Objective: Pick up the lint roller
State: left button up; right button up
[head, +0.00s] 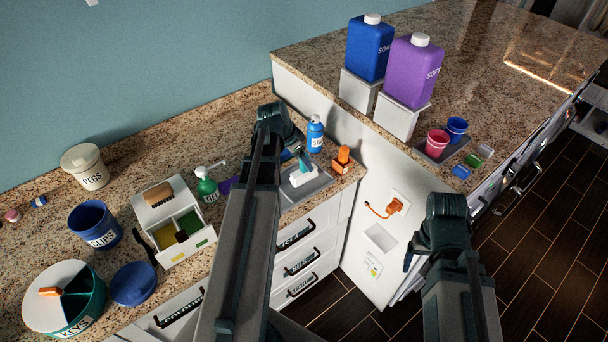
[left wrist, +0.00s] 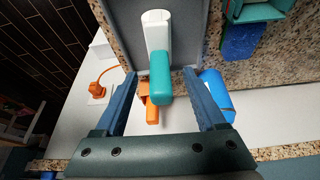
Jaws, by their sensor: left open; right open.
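The lint roller, with a white roller head and a teal handle, lies on a grey tray (head: 315,184) on the lower counter; its white part shows in the head view (head: 301,176). In the left wrist view the lint roller (left wrist: 158,38) points its teal handle at my left gripper (left wrist: 161,76). That gripper is open, one finger on each side of the handle, with gaps on both sides. In the head view its fingers are mostly hidden by my left arm. My right gripper (head: 413,254) is open and empty, beside the white cabinet side.
A blue bottle (head: 315,134) and an orange object (head: 342,159) stand close to the tray. A green spray bottle (head: 207,186) and a white caddy (head: 172,222) are left of it. The higher counter (head: 480,50) rises at the right.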

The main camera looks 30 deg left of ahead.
pick_arm(q)
jog(key=b+x, duration=0.4)
jog(key=x, duration=0.1)
jog(key=shift+r, duration=0.1)
grip_shut()
